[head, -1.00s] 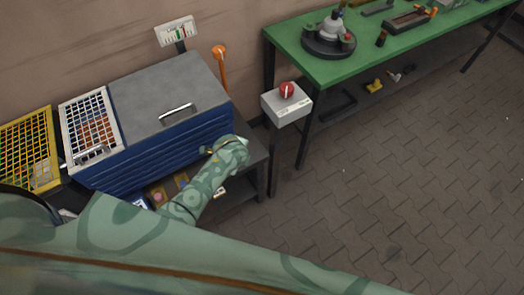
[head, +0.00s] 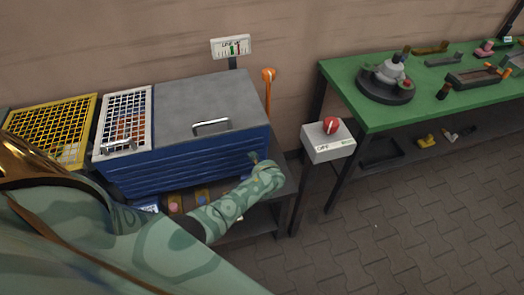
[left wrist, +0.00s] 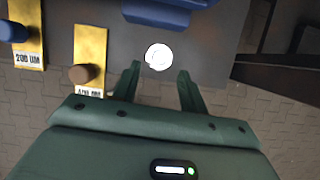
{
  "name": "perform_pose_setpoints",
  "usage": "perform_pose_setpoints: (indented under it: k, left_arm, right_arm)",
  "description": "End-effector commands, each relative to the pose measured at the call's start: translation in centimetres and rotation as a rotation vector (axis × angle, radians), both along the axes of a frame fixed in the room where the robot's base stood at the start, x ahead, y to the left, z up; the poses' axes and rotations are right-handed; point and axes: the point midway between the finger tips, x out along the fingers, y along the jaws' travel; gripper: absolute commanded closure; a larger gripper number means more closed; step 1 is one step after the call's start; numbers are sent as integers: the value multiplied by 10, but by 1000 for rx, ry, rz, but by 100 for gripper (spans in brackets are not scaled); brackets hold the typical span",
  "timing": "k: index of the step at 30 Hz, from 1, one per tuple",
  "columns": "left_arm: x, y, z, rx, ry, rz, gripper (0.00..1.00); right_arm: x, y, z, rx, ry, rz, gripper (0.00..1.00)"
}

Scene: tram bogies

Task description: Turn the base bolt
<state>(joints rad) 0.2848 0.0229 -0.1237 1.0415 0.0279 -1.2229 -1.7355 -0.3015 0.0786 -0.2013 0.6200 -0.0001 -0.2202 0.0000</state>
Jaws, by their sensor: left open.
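A bright, round, white-silver piece (left wrist: 158,57), which looks like the base bolt, shows on the dark shelf surface in the left wrist view. My left gripper (left wrist: 160,88) is open, with its two fingers below the piece in the picture and apart from it. In the head view my left gripper (head: 255,160) is at the lower right front corner of the blue ribbed box (head: 185,160). The bolt cannot be made out there. My right gripper is not in view.
Two brass plates with knobs, one blue (left wrist: 14,31) and one brown (left wrist: 82,73), lie left of the fingers. A grey switch box with a red knob (head: 331,125) stands right of the blue box. A green table (head: 345,80) stands farther right.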

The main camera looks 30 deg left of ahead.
Motion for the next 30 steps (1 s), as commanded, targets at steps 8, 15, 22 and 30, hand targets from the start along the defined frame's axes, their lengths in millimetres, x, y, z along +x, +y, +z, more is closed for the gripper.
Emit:
perform_pose_setpoints:
  k: [8,15,22,30]
  left_arm:
    - [12,13,-46,0,1,0,57]
    - [15,15,-49,0,-2,1,57]
    - [14,15,-48,-1,-2,0,80]
    - [14,15,-48,-2,-2,3,100]
  right_arm:
    - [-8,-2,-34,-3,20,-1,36]
    - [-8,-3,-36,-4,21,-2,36]
    - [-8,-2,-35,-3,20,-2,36]
    - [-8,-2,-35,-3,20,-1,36]
